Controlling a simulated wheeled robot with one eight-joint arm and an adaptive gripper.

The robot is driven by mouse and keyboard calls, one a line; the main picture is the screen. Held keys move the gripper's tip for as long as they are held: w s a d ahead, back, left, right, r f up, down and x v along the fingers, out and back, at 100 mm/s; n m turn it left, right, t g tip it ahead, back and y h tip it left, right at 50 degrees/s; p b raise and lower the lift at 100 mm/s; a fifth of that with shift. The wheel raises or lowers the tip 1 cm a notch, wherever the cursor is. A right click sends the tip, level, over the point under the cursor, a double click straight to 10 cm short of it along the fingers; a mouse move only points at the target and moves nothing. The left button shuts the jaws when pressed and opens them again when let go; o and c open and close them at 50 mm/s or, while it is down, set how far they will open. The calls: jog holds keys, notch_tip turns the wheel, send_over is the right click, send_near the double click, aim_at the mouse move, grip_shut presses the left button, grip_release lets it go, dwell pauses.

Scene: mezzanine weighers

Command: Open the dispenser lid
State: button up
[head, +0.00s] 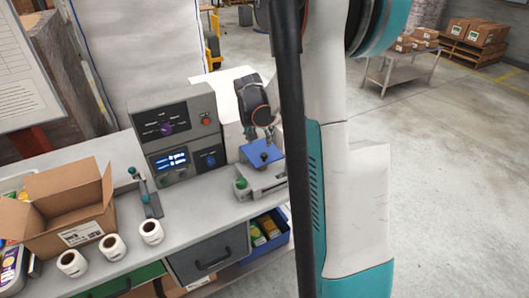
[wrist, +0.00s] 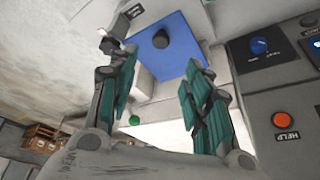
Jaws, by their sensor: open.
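The dispenser lid is a blue square plate (head: 254,149) with a dark knob (head: 264,156) on top, on a grey dispenser body (head: 262,183) at the bench's right end. In the wrist view the blue lid (wrist: 185,65) and its round black knob (wrist: 160,39) lie beyond the fingertips. The lid looks closed. My gripper (head: 265,137) is just above the lid in the head view. In the wrist view my gripper (wrist: 160,75) has its teal fingers spread, with nothing between them, and the knob sits ahead of the gap.
A grey control box (head: 180,132) with dials and a screen stands left of the dispenser; its red HELP button (wrist: 284,121) shows in the wrist view. An open cardboard box (head: 65,212) and several white rolls (head: 151,232) are on the bench's left.

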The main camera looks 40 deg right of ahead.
aim_at(264, 154)
jog(key=b+x, duration=0.1)
jog(key=x, duration=1.1)
jog(key=shift+w+d+f, duration=0.1)
jog(key=shift+w+f, duration=0.1)
jog(key=shift+c, duration=0.5)
grip_shut()
